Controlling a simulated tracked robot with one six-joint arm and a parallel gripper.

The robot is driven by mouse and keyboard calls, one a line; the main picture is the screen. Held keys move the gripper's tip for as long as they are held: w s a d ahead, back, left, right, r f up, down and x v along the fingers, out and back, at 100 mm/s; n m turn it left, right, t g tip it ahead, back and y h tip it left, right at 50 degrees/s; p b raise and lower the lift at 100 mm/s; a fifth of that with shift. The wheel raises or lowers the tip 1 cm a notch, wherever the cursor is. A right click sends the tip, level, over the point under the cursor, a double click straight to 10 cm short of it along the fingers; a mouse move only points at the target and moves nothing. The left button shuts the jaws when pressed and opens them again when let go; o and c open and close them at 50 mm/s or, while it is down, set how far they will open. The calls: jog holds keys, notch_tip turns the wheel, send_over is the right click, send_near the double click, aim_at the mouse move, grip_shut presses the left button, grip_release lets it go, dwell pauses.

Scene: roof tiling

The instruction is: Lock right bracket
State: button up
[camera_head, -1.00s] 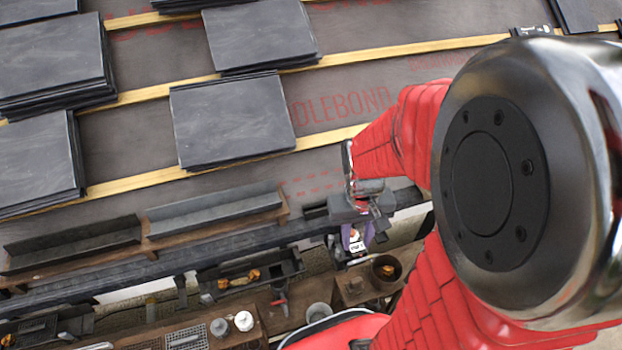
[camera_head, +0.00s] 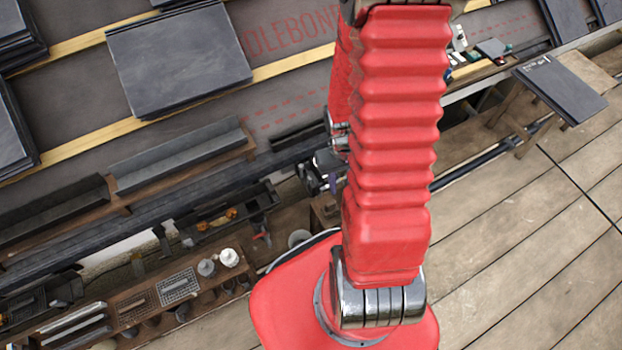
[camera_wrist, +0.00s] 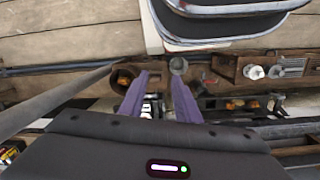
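In the wrist view my gripper (camera_wrist: 160,78) shows two purple fingers standing apart with a clear gap between them. Nothing is visibly clamped at the fingertips. A small dark and metallic part shows low between the fingers, too small to identify. In the head view my red arm covers most of my gripper; only a purple sliver (camera_head: 333,184) shows beside it, close to the roof's eave. I cannot make out the right bracket for certain in either view, nor whether it is locked.
Grey trough sections (camera_head: 180,155) lie along the eave. A wooden tool bench (camera_head: 150,298) with cups and grates stands below; it also shows in the wrist view (camera_wrist: 230,70). Slate stacks (camera_head: 180,58) rest on the battens. A slate (camera_head: 560,88) lies on a stand at right. Deck boards (camera_head: 520,230) are clear.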

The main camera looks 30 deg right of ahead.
notch_tip(320, 180, down, 14)
jog(key=s+t, duration=0.1)
jog(key=s, duration=0.2)
jog(key=n+t, duration=0.2)
jog(key=t, duration=0.7)
send_near(309, 178)
jog(key=v, duration=0.5)
jog(key=shift+s+a+r, duration=0.1)
jog(key=shift+s+a, duration=0.1)
jog(key=shift+s, duration=0.15)
jog(key=x, duration=1.3)
jog(key=shift+w+d+f, duration=0.2)
jog(key=shift+w+d, duration=0.05)
jog(key=shift+w, duration=0.1)
jog(key=shift+c, duration=0.2)
grip_shut()
